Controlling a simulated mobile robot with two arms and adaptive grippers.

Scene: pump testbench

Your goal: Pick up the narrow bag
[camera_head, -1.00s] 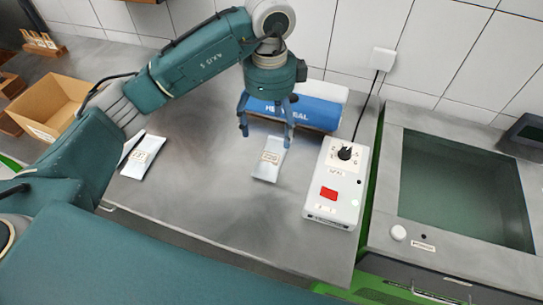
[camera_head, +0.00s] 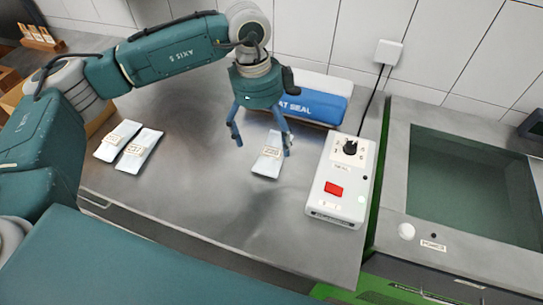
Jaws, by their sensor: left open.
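A narrow white bag (camera_head: 266,167) with a printed label lies flat on the metal bench. My left gripper (camera_head: 262,142) is open and points down just above it, one finger on either side of the bag's upper part in the picture. I cannot tell whether the fingers touch the bag or the bench. Two similar labelled bags, one to the left (camera_head: 117,141) and one beside it (camera_head: 140,152), lie flat further left. My right gripper is not in view.
A blue and white heat sealer (camera_head: 315,108) stands behind the gripper. A white control box (camera_head: 342,185) with a dial and red switch stands to the right. A sunken dark basin (camera_head: 470,185) is at the far right. The front middle of the bench is clear.

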